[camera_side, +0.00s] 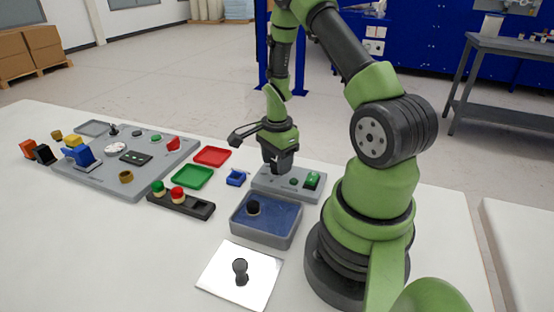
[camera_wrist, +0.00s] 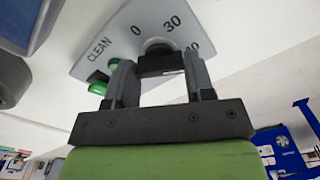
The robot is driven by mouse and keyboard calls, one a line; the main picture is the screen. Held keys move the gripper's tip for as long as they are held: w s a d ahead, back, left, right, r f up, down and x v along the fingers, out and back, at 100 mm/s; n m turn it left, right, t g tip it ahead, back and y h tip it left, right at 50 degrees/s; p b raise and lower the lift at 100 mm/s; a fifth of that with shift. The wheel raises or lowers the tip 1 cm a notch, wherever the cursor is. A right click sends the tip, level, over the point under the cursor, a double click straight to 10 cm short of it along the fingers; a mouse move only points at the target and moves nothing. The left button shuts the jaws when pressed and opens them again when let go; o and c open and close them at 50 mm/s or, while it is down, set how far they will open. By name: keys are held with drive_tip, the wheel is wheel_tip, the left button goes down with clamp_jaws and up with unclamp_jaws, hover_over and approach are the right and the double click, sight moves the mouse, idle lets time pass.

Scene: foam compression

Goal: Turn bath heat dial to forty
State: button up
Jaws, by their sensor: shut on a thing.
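In the wrist view the panel (camera_wrist: 112,42) reads CLEAN, 0 and 30, with another number partly hidden at the right. The dial's pointer and setting are hidden by my fingers. My gripper (camera_wrist: 160,66) is shut on the dial, one finger on each side. In the side view my gripper (camera_side: 279,170) points down at the panel's left end and hides the dial. The bath (camera_side: 265,238) is a grey tub with a blue inside, just in front of the panel.
A green button (camera_side: 293,182) and a green lit switch (camera_side: 312,180) sit right of my gripper. A dark knob (camera_side: 253,207) is in the bath. A blue piece (camera_side: 236,177), green tray (camera_side: 193,178) and red tray (camera_side: 212,156) lie left. A white plate (camera_side: 217,277) is in front.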

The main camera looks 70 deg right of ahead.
drive_tip(key=shift+a, duration=0.1)
drive_tip(key=o, duration=0.9)
drive_tip(key=shift+r, duration=0.1)
wheel_tip(320, 180, up, 10)
drive_tip(key=shift+f, duration=0.1)
